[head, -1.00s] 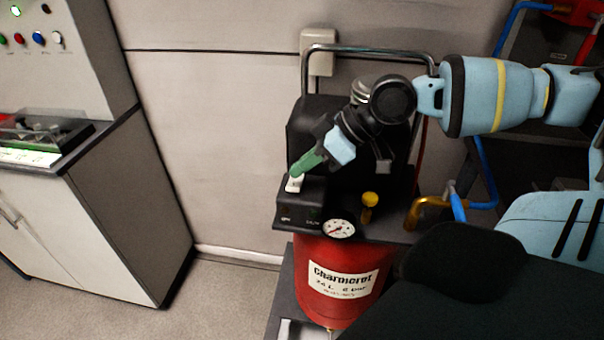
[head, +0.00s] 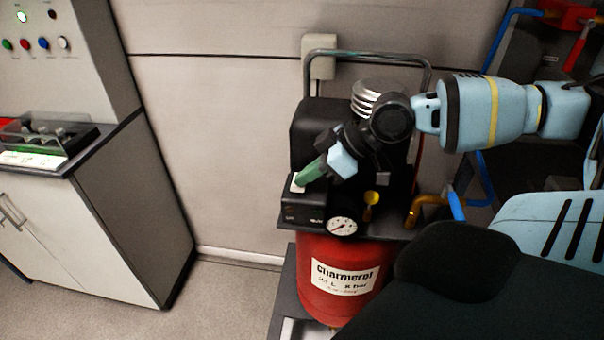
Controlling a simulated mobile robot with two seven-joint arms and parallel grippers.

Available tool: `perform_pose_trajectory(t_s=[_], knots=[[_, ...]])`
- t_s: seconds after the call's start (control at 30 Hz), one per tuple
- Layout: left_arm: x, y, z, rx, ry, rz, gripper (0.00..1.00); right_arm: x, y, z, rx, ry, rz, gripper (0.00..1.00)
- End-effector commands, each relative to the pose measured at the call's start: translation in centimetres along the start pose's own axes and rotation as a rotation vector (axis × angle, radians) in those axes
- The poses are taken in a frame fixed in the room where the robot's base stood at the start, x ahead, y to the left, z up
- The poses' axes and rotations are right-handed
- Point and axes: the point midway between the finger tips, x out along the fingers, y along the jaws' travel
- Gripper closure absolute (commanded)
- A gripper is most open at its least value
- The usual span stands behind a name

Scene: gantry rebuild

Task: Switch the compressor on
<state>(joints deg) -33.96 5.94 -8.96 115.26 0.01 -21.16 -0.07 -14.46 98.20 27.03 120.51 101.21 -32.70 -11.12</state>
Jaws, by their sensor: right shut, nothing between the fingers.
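The compressor has a red tank (head: 340,270) with a white label, a black motor housing (head: 312,130) and a black switch box (head: 302,210) on top. A white rocker switch (head: 296,187) sits on the switch box. My right gripper (head: 301,181) is shut and empty, its green fingers pointing down and left. The fingertips are at the white switch and partly cover it; I cannot tell whether they press it. A round pressure gauge (head: 342,227) and a yellow knob (head: 371,198) are to the right of the switch box. My left gripper is not in view.
A grey cabinet (head: 125,220) stands at the left, with a clear-covered tray (head: 45,135) on it and a panel of coloured buttons (head: 42,44) above. A metal handle (head: 370,52) arches behind the compressor. Blue hoses (head: 487,180) and a brass pipe (head: 425,205) are at the right.

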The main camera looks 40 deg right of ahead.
Motion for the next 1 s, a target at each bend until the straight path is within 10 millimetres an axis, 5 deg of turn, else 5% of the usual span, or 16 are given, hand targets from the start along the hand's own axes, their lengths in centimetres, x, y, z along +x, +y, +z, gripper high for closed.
perform_pose_trajectory(t_s=[1.0], knots=[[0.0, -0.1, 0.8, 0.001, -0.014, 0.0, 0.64, -0.8, 2.3, 0.2, -0.03, 0.0, 0.03, 1.0]])
